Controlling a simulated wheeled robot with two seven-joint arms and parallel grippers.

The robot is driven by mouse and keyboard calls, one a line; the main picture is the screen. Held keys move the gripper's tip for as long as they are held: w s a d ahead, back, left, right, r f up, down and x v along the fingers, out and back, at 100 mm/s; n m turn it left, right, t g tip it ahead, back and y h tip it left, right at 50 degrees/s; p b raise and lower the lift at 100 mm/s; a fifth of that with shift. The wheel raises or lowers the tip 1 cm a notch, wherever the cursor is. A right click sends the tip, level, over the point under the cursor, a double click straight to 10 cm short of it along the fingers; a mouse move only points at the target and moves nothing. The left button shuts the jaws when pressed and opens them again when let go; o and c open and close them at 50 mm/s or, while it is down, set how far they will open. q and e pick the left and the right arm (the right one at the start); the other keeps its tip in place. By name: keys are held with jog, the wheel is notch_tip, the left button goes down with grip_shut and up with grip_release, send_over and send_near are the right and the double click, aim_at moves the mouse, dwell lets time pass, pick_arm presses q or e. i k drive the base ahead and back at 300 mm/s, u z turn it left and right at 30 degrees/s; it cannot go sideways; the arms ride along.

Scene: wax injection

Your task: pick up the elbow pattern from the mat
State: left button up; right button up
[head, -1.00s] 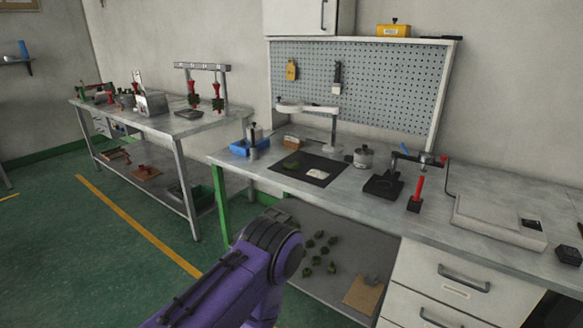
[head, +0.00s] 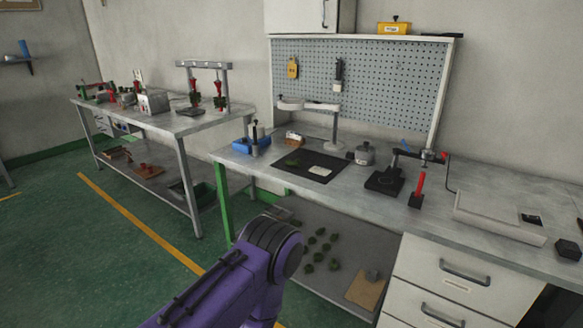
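The dark mat (head: 326,161) lies on the near workbench, left of its middle. A small dark green piece (head: 292,162) lies on the mat's left part; it may be the elbow pattern, but it is too small to tell its shape. A pale flat piece (head: 320,172) lies on the mat's right part. A purple arm link of mine rises from the bottom of the view, in front of the bench and well short of the mat. Neither gripper shows.
A blue bin (head: 241,146) stands left of the mat, and a lidded pot (head: 364,154) right of it. A lamp (head: 334,128) rises behind the mat. A black press stand (head: 384,183) and a red-handled tool (head: 419,187) are farther right. Green pieces lie on the lower shelf.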

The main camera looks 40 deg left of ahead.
aim_at(296, 163)
jog(key=z, duration=0.1)
jog(key=k, duration=0.4)
jog(key=u, duration=1.3)
jog(key=i, duration=0.7)
jog(key=u, duration=0.8)
jog(key=i, duration=1)
jog(key=z, duration=0.9)
jog(key=i, duration=0.65)
jog(key=z, duration=0.75)
